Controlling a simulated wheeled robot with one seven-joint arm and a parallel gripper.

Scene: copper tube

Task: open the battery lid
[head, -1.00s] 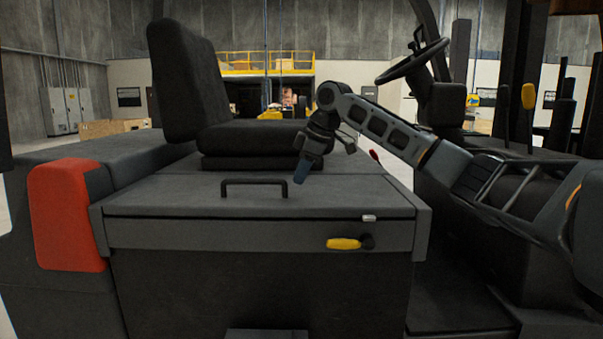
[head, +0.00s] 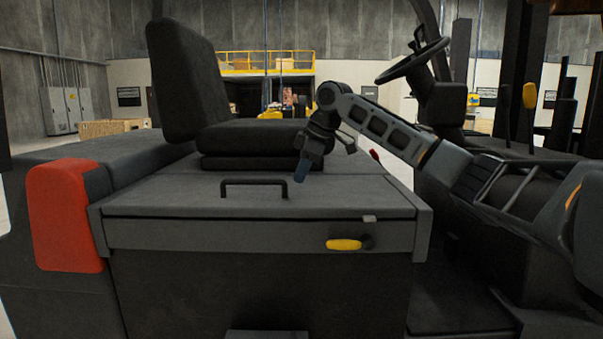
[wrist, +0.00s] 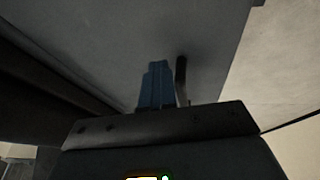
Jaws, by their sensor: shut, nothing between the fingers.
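The battery lid (head: 150,197) is the dark grey flat cover under the seat, and it lies closed on the compartment. A black bar handle (head: 254,183) stands on it. My gripper (head: 300,176) has blue fingers pointing down, just right of the handle and close to the lid. In the wrist view the fingers (wrist: 157,86) are together and empty. A thin dark bar (wrist: 182,78) beside them looks like the handle, seen end-on. I cannot tell whether the fingers touch it or the lid.
A small latch (head: 370,218) and a yellow lever (head: 344,244) are on the front edge at the right. The black seat (head: 190,85) stands behind the lid. The steering wheel (head: 412,62) is at the back right. A red panel (head: 65,215) is at the left.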

